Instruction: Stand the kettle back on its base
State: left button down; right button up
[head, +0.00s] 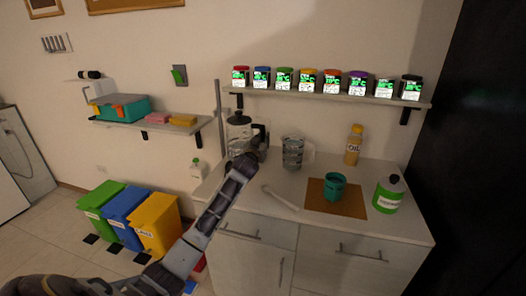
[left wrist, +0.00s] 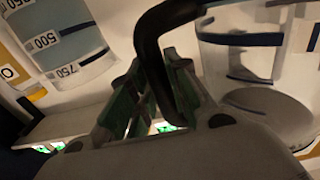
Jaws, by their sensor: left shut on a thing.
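The kettle (head: 239,130), with a clear body and dark top, is at the left end of the counter in the head view. Its clear wall (left wrist: 245,50) fills the upper right of the left wrist view. Its black handle (left wrist: 150,38) runs down between the fingers of my left gripper (left wrist: 163,95), which is shut on it. In the head view my left gripper (head: 243,160) covers the kettle's lower part. I cannot make out the base there, nor whether the kettle touches it. My right gripper is not in view.
A clear measuring jug (head: 292,153) stands close right of the kettle. A white stick (head: 280,197) lies in front. A teal cup (head: 335,183) stands on a brown board (head: 318,207). An oil bottle (head: 353,146) and a green-labelled bottle (head: 388,194) are farther right. A shelf (head: 330,96) hangs above.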

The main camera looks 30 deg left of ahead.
pick_arm(q)
jog(key=shift+f, duration=0.25)
notch_tip(320, 180, down, 3)
jog(key=shift+r, duration=0.1)
jog(key=shift+f+b, duration=0.3)
jog(key=shift+f, duration=0.25)
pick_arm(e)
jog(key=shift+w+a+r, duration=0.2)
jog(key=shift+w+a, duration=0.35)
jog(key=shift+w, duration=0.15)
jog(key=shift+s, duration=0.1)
pick_arm(q)
jog(key=c, duration=1.8)
grip_release()
jog(key=shift+f, duration=0.3)
jog(key=o, duration=0.5)
jog(key=shift+c, duration=0.2)
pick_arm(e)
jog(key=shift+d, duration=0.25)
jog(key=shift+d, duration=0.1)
pick_arm(q)
jog(key=shift+r, duration=0.15)
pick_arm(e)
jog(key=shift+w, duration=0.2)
